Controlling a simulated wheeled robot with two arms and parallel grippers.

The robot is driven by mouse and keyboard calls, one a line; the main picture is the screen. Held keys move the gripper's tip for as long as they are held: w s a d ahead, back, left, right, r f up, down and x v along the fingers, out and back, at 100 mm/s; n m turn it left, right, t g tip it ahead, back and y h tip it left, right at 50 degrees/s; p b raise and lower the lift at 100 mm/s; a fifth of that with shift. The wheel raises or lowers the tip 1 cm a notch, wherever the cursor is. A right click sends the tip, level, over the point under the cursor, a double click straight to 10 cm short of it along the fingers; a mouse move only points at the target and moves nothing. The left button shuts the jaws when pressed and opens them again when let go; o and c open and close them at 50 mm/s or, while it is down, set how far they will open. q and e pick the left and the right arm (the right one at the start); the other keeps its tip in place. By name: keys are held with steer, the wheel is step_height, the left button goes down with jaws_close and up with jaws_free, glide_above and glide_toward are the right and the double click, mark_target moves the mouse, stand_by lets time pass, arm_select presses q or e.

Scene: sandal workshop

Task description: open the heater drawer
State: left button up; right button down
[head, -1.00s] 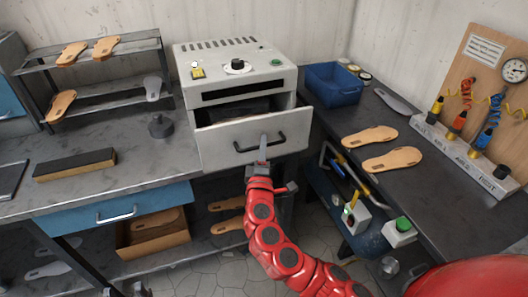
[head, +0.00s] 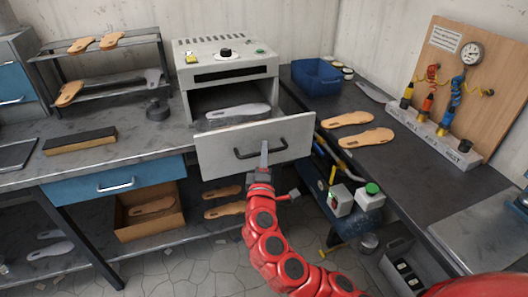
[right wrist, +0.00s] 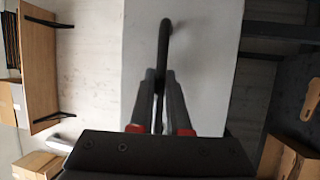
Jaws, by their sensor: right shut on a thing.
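The heater (head: 226,65) is a pale grey box with a black knob on the bench at the back. Its drawer (head: 215,155) is pulled well out toward me, and a grey sole (head: 238,114) shows inside. My right gripper (head: 264,160) is shut on the black bar handle (head: 245,154) at the drawer front. In the right wrist view the handle (right wrist: 166,45) runs between the two fingers (right wrist: 160,100), with the pale drawer front (right wrist: 205,60) behind. My left gripper is not in view.
A blue bin (head: 317,80) and tan soles (head: 365,138) lie on the right-hand bench (head: 420,165). A blue bench drawer (head: 80,192) and an open cardboard box (head: 135,222) are at lower left. A green-button box (head: 370,195) is right of my arm.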

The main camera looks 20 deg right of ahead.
steer(key=c, duration=0.9)
jaws_free()
steer(key=shift+p+v, duration=0.7)
steer(key=shift+v, duration=8.05)
steer(key=shift+w, duration=0.1)
